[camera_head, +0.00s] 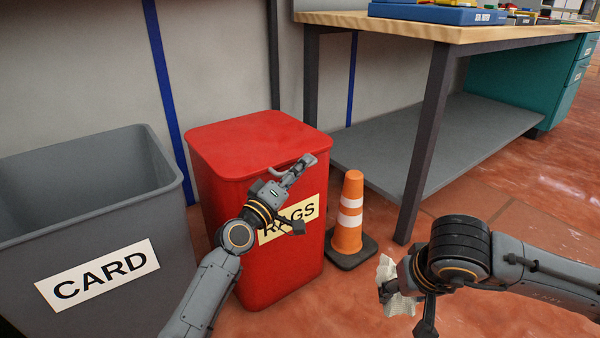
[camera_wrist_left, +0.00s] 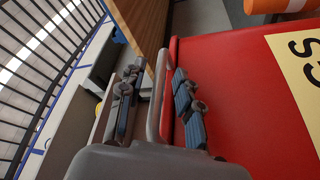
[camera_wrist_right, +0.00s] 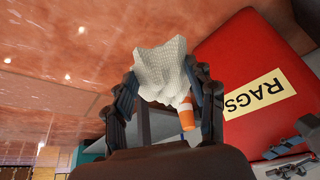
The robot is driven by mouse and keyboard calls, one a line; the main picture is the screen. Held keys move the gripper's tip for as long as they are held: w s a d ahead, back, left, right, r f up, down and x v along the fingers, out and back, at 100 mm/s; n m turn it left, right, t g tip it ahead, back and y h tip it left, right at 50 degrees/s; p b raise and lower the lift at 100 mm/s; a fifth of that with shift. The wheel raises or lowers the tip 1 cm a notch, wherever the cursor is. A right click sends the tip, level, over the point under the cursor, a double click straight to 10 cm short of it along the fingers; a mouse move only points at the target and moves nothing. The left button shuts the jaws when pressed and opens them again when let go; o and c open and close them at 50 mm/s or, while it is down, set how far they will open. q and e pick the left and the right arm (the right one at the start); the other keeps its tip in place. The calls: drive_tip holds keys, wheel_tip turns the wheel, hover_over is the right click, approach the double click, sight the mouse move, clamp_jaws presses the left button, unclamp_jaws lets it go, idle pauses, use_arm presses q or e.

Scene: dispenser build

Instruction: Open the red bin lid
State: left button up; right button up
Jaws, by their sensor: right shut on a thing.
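The red bin (camera_head: 222,225) has a RAGS label, and its red lid (camera_head: 250,138) lies shut on top. A grey bar handle (camera_wrist_left: 154,95) sits at the lid's front edge. My left gripper (camera_head: 297,170) is at this handle, its fingers open on either side of the bar; in the left wrist view gaps show between bar and fingers. My right gripper (camera_head: 405,300) is shut on a crumpled white rag (camera_head: 396,302), held in front of the bin to the right. The rag also shows between the fingers in the right wrist view (camera_wrist_right: 163,68).
A grey CARD bin (camera_head: 100,225), open at the top, stands left of the red bin. A traffic cone (camera_head: 348,232) stands close at its right. A workbench (camera_head: 420,28) with a dark leg (camera_head: 425,150) is behind at the right.

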use_arm(q)
drive_tip(key=shift+w+d+r, duration=0.1)
drive_tip(key=shift+w+d, duration=0.1)
drive_tip(key=shift+w, duration=0.05)
clamp_jaws()
drive_tip(key=shift+r, duration=0.1)
